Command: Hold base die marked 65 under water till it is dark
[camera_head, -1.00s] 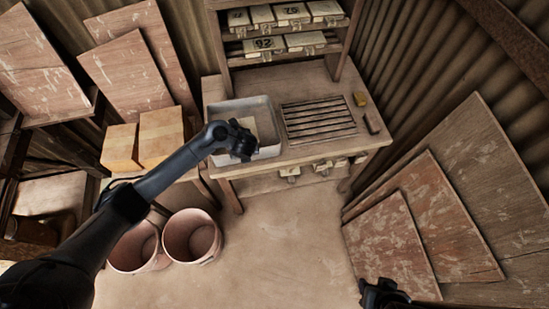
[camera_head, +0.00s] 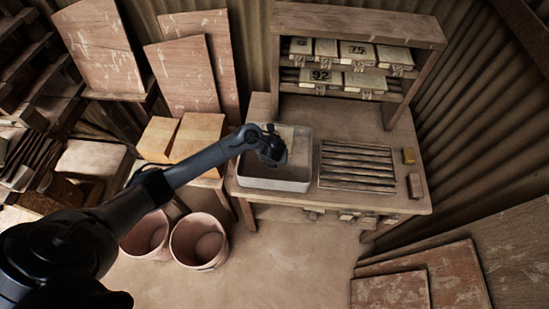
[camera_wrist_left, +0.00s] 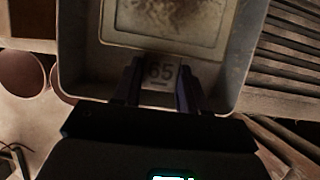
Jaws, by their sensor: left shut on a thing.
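The base die marked 65 (camera_wrist_left: 165,24) is pale at its border, with a darker mottled patch in its middle. Its number tab sits between the fingers of my left gripper (camera_wrist_left: 160,78), which is shut on it. The die is within the outline of the grey basin (camera_head: 275,185); the basin also surrounds it in the left wrist view (camera_wrist_left: 78,70). In the head view the left gripper (camera_head: 270,155) is over the basin and hides part of the die (camera_head: 286,138). I cannot make out the water surface or how deep the die is. My right gripper is out of view.
A shelf (camera_head: 350,20) behind holds several numbered dies. Two pink buckets (camera_head: 198,240) stand on the floor.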

